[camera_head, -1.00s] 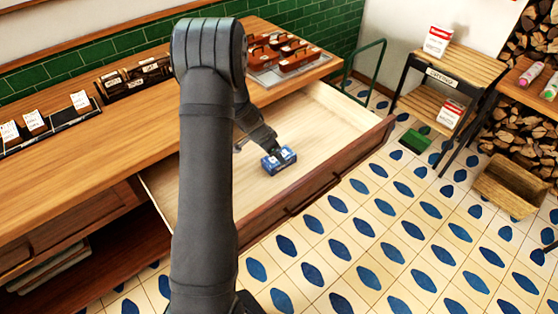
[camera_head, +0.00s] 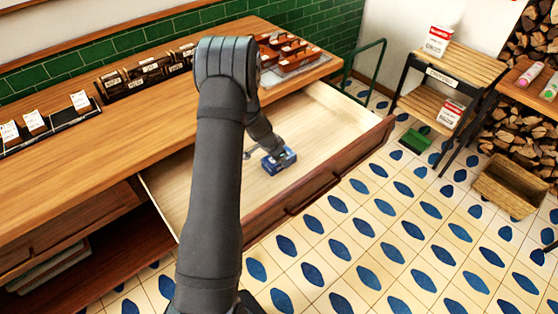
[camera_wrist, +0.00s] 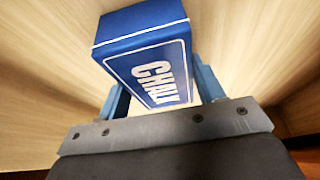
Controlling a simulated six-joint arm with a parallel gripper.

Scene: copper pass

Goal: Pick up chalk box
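The chalk box (camera_head: 279,160) is a small blue box with white lettering. It is over the light wooden floor of the open drawer (camera_head: 330,125). In the wrist view the blue box (camera_wrist: 160,65) shows large white letters on one face and sits askew between my fingers. My gripper (camera_head: 272,148) is down at the box in the head view, with the box partly hidden by it. The blue fingers of my gripper (camera_wrist: 165,95) show on both sides of the box. I cannot tell whether both press on it, or whether it touches the drawer floor.
The drawer's dark front (camera_head: 315,188) rises around the box on the near side. The wooden counter (camera_head: 100,150) overhangs behind and left. A tray of brown holders (camera_head: 290,55) stands on the counter. The drawer floor right of the box is clear.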

